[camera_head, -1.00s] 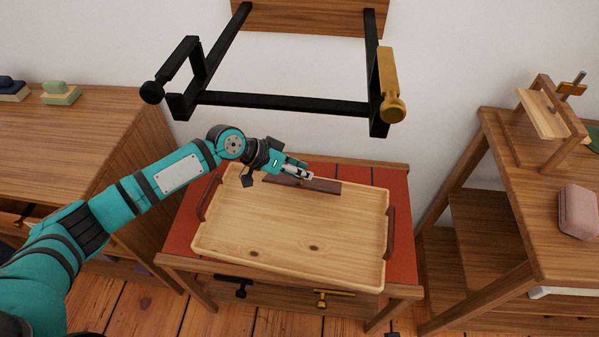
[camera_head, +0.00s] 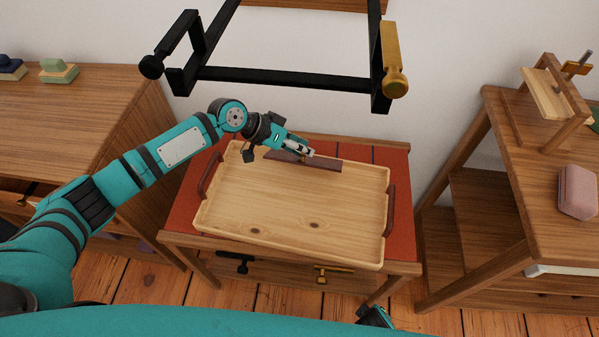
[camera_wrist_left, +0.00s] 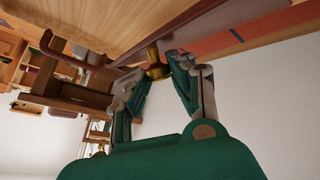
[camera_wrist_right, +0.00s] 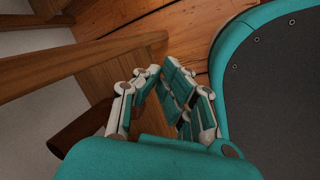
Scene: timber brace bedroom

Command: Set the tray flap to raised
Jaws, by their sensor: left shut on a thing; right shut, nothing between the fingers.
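The light wooden tray (camera_head: 290,225) sits on a red-topped wooden stand. A dark reddish-brown strip, apparently the flap (camera_head: 322,164), lies along the tray's back edge; its exact tilt is hard to tell. In the left wrist view, a brass knob (camera_wrist_left: 157,66) meets the dark strip (camera_wrist_left: 185,22). My left gripper (camera_head: 308,154) reaches in from the left to the strip. Its fingers (camera_wrist_left: 160,62) are shut on the knob, partly hiding it in the head view. My right gripper (camera_wrist_right: 162,75) is shut and empty, low in front of the stand.
A black frame (camera_head: 280,77) with a brass-coloured part (camera_head: 392,62) juts from the wall above the tray. Wooden furniture stands left (camera_head: 80,110) and right (camera_head: 550,190). The stand's front has a black handle (camera_head: 235,261) and a brass handle (camera_head: 333,270). The tray's inside is clear.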

